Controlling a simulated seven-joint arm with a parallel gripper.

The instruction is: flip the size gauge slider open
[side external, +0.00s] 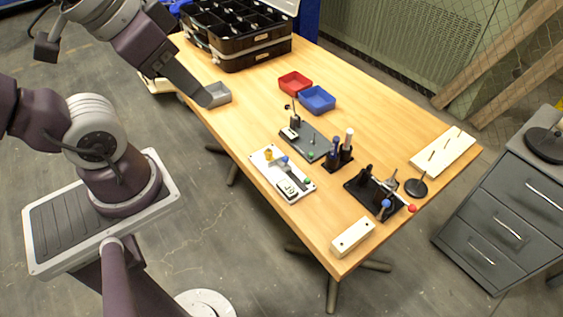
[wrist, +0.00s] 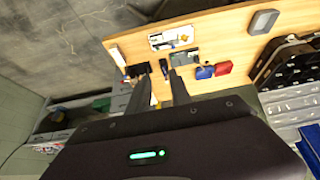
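No part is legibly marked as the size gauge. A white plate (side external: 268,158) on the table carries a yellow knob, a blue knob, a green knob and a grey slider-like piece (side external: 287,187). The white plate also shows in the wrist view (wrist: 160,41). A dark grey plate (side external: 316,143) beside it carries an upright lever and a green knob. I cannot tell which piece is the slider or how it is set. My gripper (side external: 207,99) is up at the table's left edge, well away from both plates. Its two fingers (wrist: 160,76) stand apart, with nothing between them.
Red (side external: 295,82) and blue (side external: 317,99) bins, a black holder (side external: 341,160), a black fixture (side external: 366,190), a pale block (side external: 352,237) and black organizers (side external: 240,46) stand on the table.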

